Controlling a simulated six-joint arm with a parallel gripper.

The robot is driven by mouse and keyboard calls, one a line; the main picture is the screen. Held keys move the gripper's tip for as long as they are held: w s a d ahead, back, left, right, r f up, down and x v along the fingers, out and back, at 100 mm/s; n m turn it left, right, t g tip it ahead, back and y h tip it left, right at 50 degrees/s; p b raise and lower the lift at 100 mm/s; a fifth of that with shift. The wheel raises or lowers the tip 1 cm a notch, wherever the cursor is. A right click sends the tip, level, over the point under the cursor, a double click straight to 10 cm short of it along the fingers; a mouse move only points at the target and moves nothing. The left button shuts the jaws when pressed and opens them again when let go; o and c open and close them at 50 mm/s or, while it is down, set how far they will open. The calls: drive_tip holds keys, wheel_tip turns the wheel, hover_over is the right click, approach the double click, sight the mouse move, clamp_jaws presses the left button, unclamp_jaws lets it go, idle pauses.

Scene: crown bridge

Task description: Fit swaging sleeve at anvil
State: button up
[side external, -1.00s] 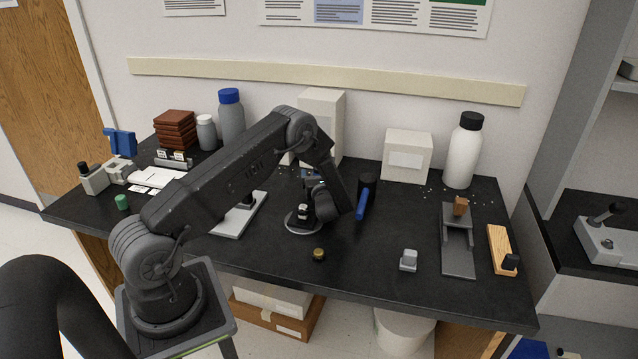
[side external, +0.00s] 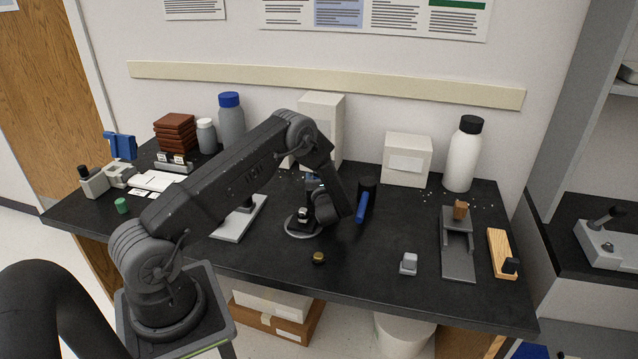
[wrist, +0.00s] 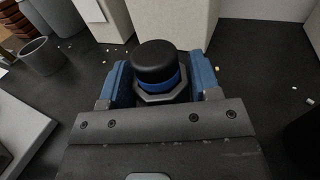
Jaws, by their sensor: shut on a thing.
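My gripper (wrist: 160,88) is shut on a part with a rounded black top, a blue band and a grey many-sided collar, the black-topped part (wrist: 155,62). Blue jaws lie on both sides of it. In the side view my gripper (side external: 312,192) is low over a round silver-rimmed base (side external: 303,235) on the bench. A small shiny piece (side external: 302,214) shows just above that base, partly covered by the gripper. I cannot tell whether the held part touches the base, or which piece is the sleeve or the anvil.
A dark cylinder with a blue handle (side external: 362,207) stands close on the right. A brass-coloured knob (side external: 318,258) lies in front, and a grey block (side external: 408,263) and slotted fixture (side external: 458,262) farther right. White boxes (side external: 407,158) stand behind. The bench front is mostly clear.

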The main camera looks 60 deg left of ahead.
drive_tip(key=shift+r, duration=0.6)
drive_tip(key=r, duration=0.3)
drive_tip(key=shift+s+a+r, duration=0.3)
drive_tip(key=shift+s, duration=0.05)
drive_tip(key=s+a+r, duration=0.4)
drive_tip(key=s+r, duration=0.2)
drive_tip(key=s, duration=0.3)
drive_tip(key=r, duration=0.1)
hover_over(303, 210)
drive_tip(key=shift+f, duration=0.15)
drive_tip(key=shift+f, duration=2.75)
drive_tip(key=shift+f, duration=1.9)
drive_tip(key=o, duration=1.3)
